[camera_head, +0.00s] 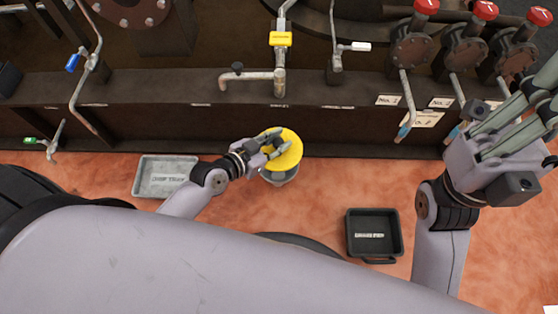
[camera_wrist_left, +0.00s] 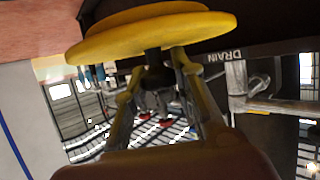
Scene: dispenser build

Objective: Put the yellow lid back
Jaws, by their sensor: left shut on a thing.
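The round yellow lid (camera_head: 285,143) is in my left gripper (camera_head: 276,144), which is shut on the lid's dark knob. In the left wrist view the lid (camera_wrist_left: 150,35) spans the top, with the left fingers (camera_wrist_left: 158,62) closed around the knob. A grey round container (camera_head: 283,178) shows under the front edge of the lid in the head view. The lid hides most of its mouth, and I cannot tell whether they touch. My right gripper (camera_head: 532,100) is raised at the right, its fingers apart and empty.
A grey labelled tray (camera_head: 145,187) lies on the floor at the left, and a black pan (camera_head: 351,240) at the right. Behind stands a dark bench front (camera_head: 340,135) with pipes, a yellow-tagged valve (camera_head: 281,39) and red-knobbed valves (camera_head: 485,11).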

